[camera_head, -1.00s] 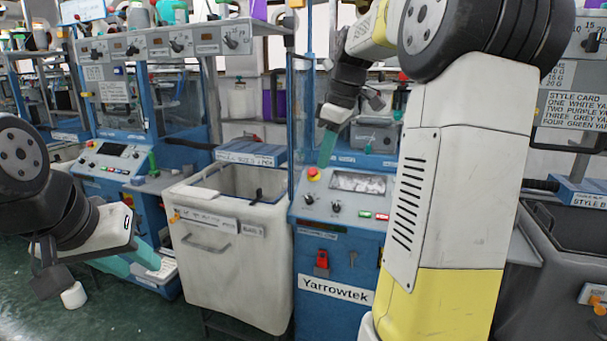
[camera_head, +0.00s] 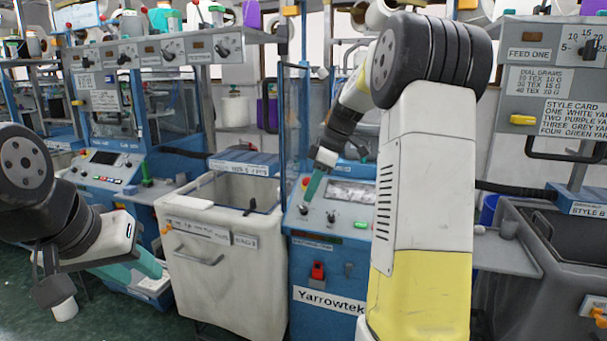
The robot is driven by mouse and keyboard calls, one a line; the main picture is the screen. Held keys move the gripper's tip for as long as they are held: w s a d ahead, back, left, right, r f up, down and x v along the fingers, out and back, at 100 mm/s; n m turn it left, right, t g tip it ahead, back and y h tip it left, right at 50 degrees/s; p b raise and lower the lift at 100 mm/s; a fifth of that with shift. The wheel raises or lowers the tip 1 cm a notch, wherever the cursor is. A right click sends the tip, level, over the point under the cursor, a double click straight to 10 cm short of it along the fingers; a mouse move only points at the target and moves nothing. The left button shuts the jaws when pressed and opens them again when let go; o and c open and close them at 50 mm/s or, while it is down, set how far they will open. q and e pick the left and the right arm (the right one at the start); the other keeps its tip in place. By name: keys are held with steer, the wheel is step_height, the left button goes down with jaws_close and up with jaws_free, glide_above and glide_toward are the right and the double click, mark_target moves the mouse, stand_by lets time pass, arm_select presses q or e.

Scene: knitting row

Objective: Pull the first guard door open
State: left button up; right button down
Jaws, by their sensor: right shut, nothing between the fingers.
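A clear guard panel in a blue frame (camera_head: 283,110) stands at the left side of the Yarrowtek machine (camera_head: 330,262). It is seen nearly edge-on, so I cannot tell how far its door is open. My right gripper (camera_head: 307,196) is shut and empty, its teal fingers pointing down just above the control panel by the red button. My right arm hides the machine's right side and much of its opening. My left gripper (camera_head: 140,274) is low at the left, in front of the neighbouring machine, with its teal fingers apart and nothing visible between them.
A pale bin (camera_head: 215,270) stands just left of the Yarrowtek machine. Another blue machine (camera_head: 110,180) is behind my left gripper. A dark grey bin (camera_head: 560,270) stands at the right. Green floor (camera_head: 110,320) shows free at the lower left.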

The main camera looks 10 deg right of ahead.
steer(key=shift+w+a+r, duration=0.1)
steer(key=shift+w+a, duration=0.25)
steer(key=shift+a, duration=0.55)
steer(key=shift+w+a+r, duration=0.1)
steer(key=shift+w+a, duration=0.25)
steer(key=shift+a, duration=0.5)
steer(key=shift+a, duration=0.1)
